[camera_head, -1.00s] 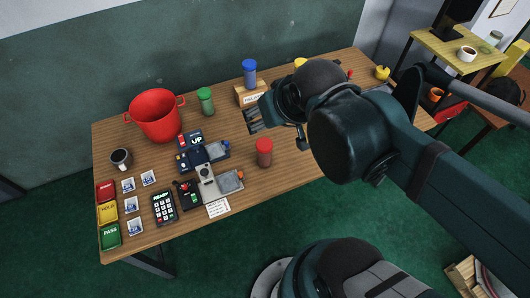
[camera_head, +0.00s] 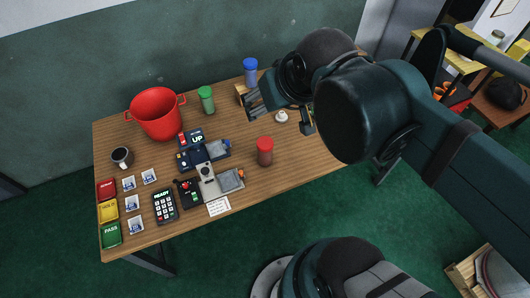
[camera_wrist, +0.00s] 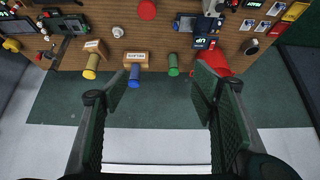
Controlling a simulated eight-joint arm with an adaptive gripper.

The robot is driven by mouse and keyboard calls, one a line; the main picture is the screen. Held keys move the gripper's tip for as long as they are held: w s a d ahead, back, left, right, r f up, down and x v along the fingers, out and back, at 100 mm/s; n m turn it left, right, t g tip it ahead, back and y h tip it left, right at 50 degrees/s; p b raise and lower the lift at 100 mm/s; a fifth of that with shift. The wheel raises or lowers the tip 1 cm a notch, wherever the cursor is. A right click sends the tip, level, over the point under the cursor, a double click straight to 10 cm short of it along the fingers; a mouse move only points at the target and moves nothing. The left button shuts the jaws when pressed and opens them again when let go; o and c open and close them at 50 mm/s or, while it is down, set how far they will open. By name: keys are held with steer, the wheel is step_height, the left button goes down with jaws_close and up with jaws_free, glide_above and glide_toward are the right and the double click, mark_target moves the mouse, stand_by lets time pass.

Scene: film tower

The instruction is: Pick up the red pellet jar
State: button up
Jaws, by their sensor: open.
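The red pellet jar (camera_head: 265,152) stands upright on the wooden table, right of the grey device. In the wrist view its round red lid (camera_wrist: 147,9) shows at the top edge. My gripper (camera_head: 279,112) is open and empty, behind and above the jar in the head view, apart from it. In the wrist view the fingers (camera_wrist: 163,88) are spread wide with nothing between them. My arm hides the right part of the table in the head view.
A green jar (camera_head: 206,99) and a blue jar (camera_head: 250,72) stand along the back edge. A red pot (camera_head: 156,114) is at the back left. Devices (camera_head: 204,155) lie left of the red jar. A small white item (camera_head: 281,116) sits behind it.

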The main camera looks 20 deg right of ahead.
steer(key=shift+w+n+g+b, duration=0.8)
steer(key=shift+w+n+b, duration=0.6)
steer(key=shift+n, duration=0.4)
steer(key=n+g+b, duration=0.5)
steer(key=n+b, duration=0.4)
steer(key=n, duration=0.5)
glide_above(266, 143)
step_height(266, 143, down, 40)
steer(key=shift+a+r, duration=0.1)
steer(key=shift+f, duration=0.2)
steer(key=shift+w+f, duration=0.1)
steer(key=shift+f, duration=1.05)
steer(key=shift+f, duration=0.1)
steer(key=shift+w+f+b, duration=0.1)
steer(key=shift+f+b, duration=0.65)
steer(key=shift+f, duration=1.75)
